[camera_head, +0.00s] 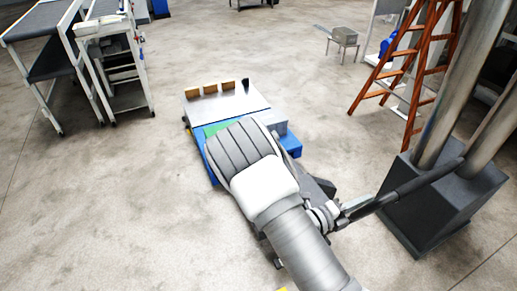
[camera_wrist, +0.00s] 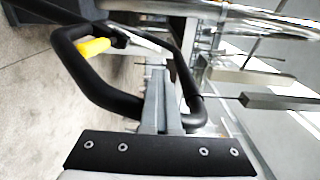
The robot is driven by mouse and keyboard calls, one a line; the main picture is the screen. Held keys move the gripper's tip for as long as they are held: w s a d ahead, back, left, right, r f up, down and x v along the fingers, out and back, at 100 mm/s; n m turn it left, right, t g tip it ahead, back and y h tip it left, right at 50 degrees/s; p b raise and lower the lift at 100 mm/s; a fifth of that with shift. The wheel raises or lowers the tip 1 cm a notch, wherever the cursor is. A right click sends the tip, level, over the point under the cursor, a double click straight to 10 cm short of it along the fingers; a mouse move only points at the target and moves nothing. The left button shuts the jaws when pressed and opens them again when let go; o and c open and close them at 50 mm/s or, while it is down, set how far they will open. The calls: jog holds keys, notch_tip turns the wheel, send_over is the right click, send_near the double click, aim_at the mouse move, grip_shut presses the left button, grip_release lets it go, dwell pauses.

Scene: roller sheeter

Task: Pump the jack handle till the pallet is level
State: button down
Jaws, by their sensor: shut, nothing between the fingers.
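The jack handle (camera_wrist: 110,88) is a black loop with a yellow lever (camera_wrist: 92,47) in the wrist view. My gripper (camera_wrist: 158,92) is shut and empty. Its grey fingers overlap the right part of the loop in that picture; I cannot tell whether they touch it. In the head view my arm hides most of the jack and its handle. The pallet (camera_head: 212,171) shows blue edges beyond my arm, under a flat pale load (camera_head: 225,103) with small brown blocks. I cannot tell from here whether it is level.
An orange ladder (camera_head: 412,65) stands at the right. A dark block (camera_head: 425,215) bearing thick metal columns is close to my arm on the right. Tables and a frame with rollers (camera_head: 112,60) stand at the upper left. The floor at the left is clear.

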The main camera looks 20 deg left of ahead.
jog(key=w+a+r+b, duration=0.2)
jog(key=w+a+b, duration=0.2)
jog(key=w+a, duration=0.6)
jog(key=w+a+r+b, duration=0.1)
jog(key=w+a+b, duration=0.3)
jog(key=w+a, duration=0.6)
jog(key=shift+w+a+r, duration=0.15)
jog(key=shift+w+r, duration=0.25)
jog(key=shift+w, duration=0.05)
dwell(0.4)
jog(key=s+d+p, duration=0.4)
jog(key=shift+s, duration=0.1)
jog(key=shift+d+r, duration=0.1)
